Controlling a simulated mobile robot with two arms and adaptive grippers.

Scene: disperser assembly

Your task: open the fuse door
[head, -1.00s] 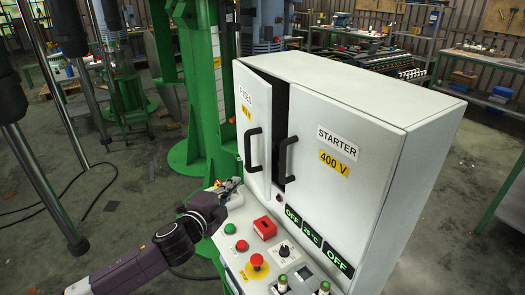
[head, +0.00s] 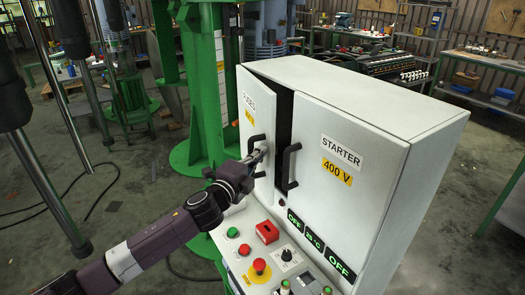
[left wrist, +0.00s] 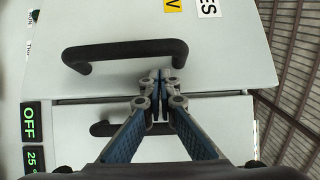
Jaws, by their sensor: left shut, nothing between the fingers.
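The fuse door (head: 264,100), a white panel labelled FUSES, stands slightly ajar, with a dark gap along its right edge. Its black handle (head: 250,146) is partly hidden by my left gripper (head: 262,152). In the left wrist view the shut, empty fingertips (left wrist: 160,76) lie beside the handle (left wrist: 120,50), near the door's free edge; I cannot tell whether they touch the door. The fuse door (left wrist: 235,55) fills the upper part there. My right gripper is not in view.
The starter door (head: 340,190) with its own black handle (head: 287,168) is right beside the fuse door. Below is a control panel with a red emergency button (head: 259,267) and a red box (head: 267,231). A green column (head: 205,90) stands behind left.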

